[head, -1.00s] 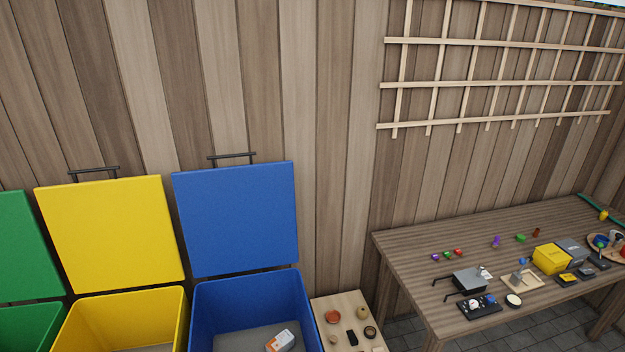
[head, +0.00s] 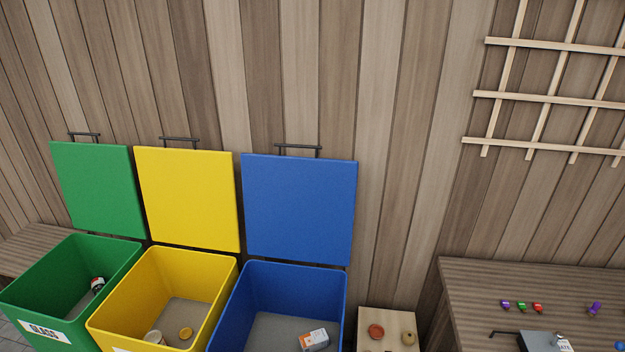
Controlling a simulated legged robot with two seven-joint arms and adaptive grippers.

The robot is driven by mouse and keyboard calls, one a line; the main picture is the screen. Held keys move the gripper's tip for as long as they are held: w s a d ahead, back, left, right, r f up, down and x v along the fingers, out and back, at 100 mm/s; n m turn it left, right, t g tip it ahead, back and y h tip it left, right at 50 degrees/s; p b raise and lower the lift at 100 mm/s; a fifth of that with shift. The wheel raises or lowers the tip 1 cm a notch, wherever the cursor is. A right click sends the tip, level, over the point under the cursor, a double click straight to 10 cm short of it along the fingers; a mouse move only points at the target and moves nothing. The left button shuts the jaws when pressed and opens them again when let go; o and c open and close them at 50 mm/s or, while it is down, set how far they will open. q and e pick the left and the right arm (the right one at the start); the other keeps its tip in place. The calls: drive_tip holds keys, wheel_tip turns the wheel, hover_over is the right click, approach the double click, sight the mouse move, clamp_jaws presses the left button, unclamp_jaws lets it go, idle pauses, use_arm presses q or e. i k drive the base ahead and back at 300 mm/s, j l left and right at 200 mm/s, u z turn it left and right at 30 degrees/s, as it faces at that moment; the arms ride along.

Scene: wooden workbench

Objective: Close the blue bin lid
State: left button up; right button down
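The blue bin (head: 340,310) stands below the middle of the head view, its front cut off by the lower edge. Its blue lid (head: 299,208) is open and stands upright behind the bin, near the wooden wall. A black handle (head: 298,147) sits on the lid's top edge. A white and orange box (head: 314,340) lies inside the bin. Neither of my grippers shows in the head view.
A yellow bin (head: 228,271) and a green bin (head: 130,255) stand to the left, both lids open. A small wooden stand (head: 372,316) with small items is right of the blue bin. A wooden workbench (head: 470,290) is farther right.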

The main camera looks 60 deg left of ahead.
sight(296, 208)
drive_tip(key=i+u, duration=0.1)
drive_tip(key=u, duration=0.4)
drive_tip(key=i+j+u, duration=0.1)
drive_tip(key=u, duration=0.35)
drive_tip(key=i+u, duration=0.15)
drive_tip(key=u, duration=0.35)
drive_tip(key=i+l+u, duration=0.1)
drive_tip(key=u, duration=0.35)
drive_tip(key=l+u, duration=0.1)
drive_tip(key=u, duration=0.4)
drive_tip(key=i, duration=0.05)
